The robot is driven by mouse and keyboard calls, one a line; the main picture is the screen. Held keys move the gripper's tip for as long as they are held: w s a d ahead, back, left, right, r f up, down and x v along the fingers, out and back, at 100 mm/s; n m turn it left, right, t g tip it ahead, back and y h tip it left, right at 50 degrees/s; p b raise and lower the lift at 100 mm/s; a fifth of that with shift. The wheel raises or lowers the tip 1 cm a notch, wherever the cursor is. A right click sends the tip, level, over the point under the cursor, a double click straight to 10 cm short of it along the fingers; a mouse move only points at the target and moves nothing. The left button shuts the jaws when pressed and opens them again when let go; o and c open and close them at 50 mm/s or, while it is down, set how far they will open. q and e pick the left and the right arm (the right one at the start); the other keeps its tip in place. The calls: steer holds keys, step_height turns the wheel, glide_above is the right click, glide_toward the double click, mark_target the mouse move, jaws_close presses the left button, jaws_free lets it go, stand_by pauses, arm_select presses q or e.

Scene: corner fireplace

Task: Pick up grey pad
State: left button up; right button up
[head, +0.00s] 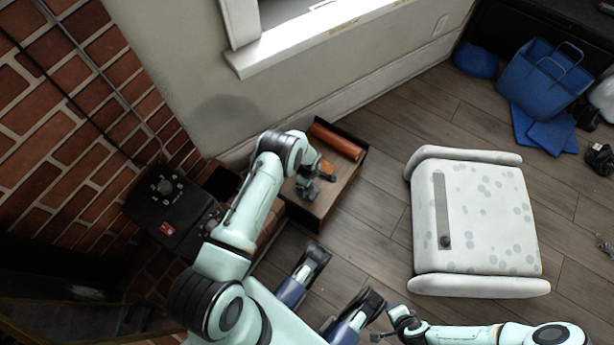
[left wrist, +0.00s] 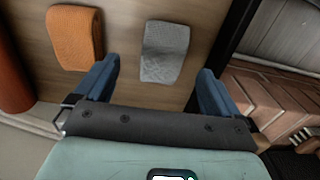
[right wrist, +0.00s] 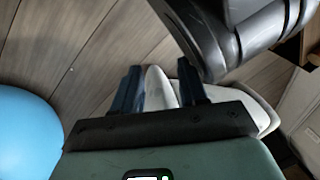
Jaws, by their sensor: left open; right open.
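The grey pad (left wrist: 165,52) lies flat on the wooden floor of a dark-walled box (head: 322,207). In the left wrist view it is ahead of my open left gripper (left wrist: 155,88), roughly between the fingers and beyond their tips. The gripper is empty. In the head view my left gripper (head: 308,186) is over the box, and I cannot clearly make out the grey pad there. An orange pad (left wrist: 75,37) lies beside the grey one, left of it in the wrist view. My right gripper (right wrist: 160,88) is open and empty, away from the box.
A reddish-brown cylinder (head: 336,140) lies along the box's far side. A black device (head: 170,205) stands by the brick wall. A white spotted seat (head: 490,217) stands on the floor at right. A blue bag (head: 545,85) is at back right. Floor between box and seat is clear.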

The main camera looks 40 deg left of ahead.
arm_select(q)
steer(key=f, duration=0.2)
steer(key=f+b, duration=0.1)
steer(key=f, duration=0.1)
steer(key=shift+s+a, duration=0.1)
steer(key=shift+s, duration=0.1)
steer(key=shift+f+b, duration=0.35)
steer(key=shift+f, duration=0.05)
steer(key=shift+r, duration=0.1)
steer(key=c, duration=1.2)
arm_select(e)
steer(key=shift+g, duration=0.7)
steer(key=s+f, duration=0.1)
steer(key=s, duration=0.1)
steer(key=s+f, duration=0.1)
steer(key=shift+s+d+f, duration=0.25)
steer(key=shift+s+f, duration=0.05)
steer(key=shift+f, duration=0.05)
arm_select(q)
steer(key=shift+r, duration=0.1)
arm_select(e)
steer(key=shift+w, duration=0.1)
